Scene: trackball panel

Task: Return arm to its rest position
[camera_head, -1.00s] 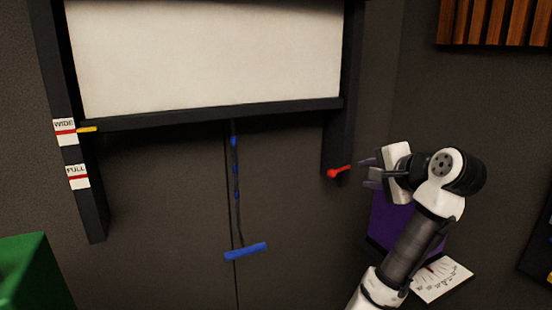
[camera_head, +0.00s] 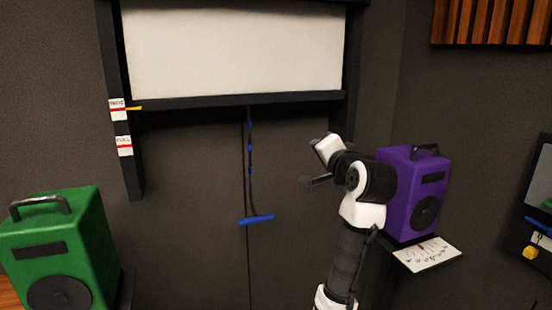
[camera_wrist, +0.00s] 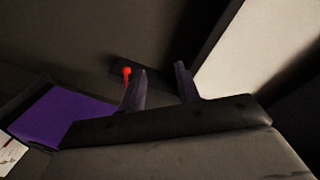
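My gripper (camera_head: 309,163) is raised in the head view, in front of the dark wall, left of the purple speaker and below the right end of the screen's lower bar. In the wrist view my gripper (camera_wrist: 161,69) has its two fingers apart with nothing between them, so it is open and empty. My arm rises from the bottom of the head view and bends at the wrist. A red-ended lever (camera_wrist: 127,72) shows beyond the left finger in the wrist view. It is hidden in the head view now.
A purple speaker (camera_head: 398,205) stands close right of my wrist, above a white dial card (camera_head: 428,254). A blue pull handle (camera_head: 257,220) hangs left of my gripper below the white screen (camera_head: 235,50). A green speaker (camera_head: 75,240) stands at lower left.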

